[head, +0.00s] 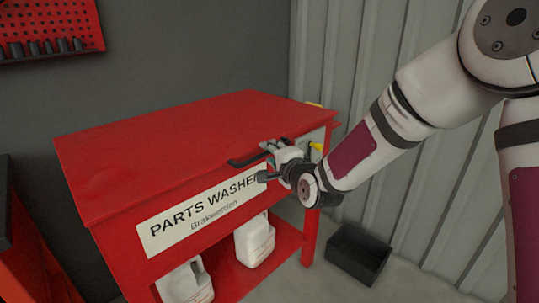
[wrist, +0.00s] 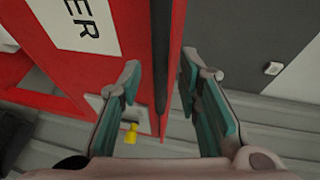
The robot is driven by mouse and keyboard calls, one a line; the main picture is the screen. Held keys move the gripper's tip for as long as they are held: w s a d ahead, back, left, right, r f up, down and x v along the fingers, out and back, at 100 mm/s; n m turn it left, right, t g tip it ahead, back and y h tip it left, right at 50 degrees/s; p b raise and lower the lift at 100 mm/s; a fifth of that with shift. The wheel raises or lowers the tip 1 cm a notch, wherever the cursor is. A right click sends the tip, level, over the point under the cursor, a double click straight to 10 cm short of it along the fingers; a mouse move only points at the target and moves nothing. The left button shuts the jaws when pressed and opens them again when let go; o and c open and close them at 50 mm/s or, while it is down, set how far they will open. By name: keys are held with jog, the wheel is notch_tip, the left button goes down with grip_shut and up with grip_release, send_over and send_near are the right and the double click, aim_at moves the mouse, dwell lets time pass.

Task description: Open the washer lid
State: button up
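The red parts washer (head: 110,195) stands in front of me with its flat red lid (head: 190,130) down. A dark bar handle (head: 245,161) runs along the lid's front edge. My gripper (head: 268,160) is at the right part of this handle, above the sign's end. In the wrist view my gripper (wrist: 160,68) is open, with one finger on each side of the handle (wrist: 159,45). Neither finger is seen pressing on it. The exact depth of the handle between the fingers is hard to tell. My gripper hides part of the handle in the head view.
A panel with a yellow knob (head: 316,146) is close to my gripper; the knob also shows in the wrist view (wrist: 131,133). White jugs (head: 254,240) stand below. A black bin (head: 358,253) is on the floor at right, by a corrugated wall (head: 345,75).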

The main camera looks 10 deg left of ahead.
jog(key=shift+x, duration=0.95)
grip_shut()
jog(key=shift+r, duration=0.1)
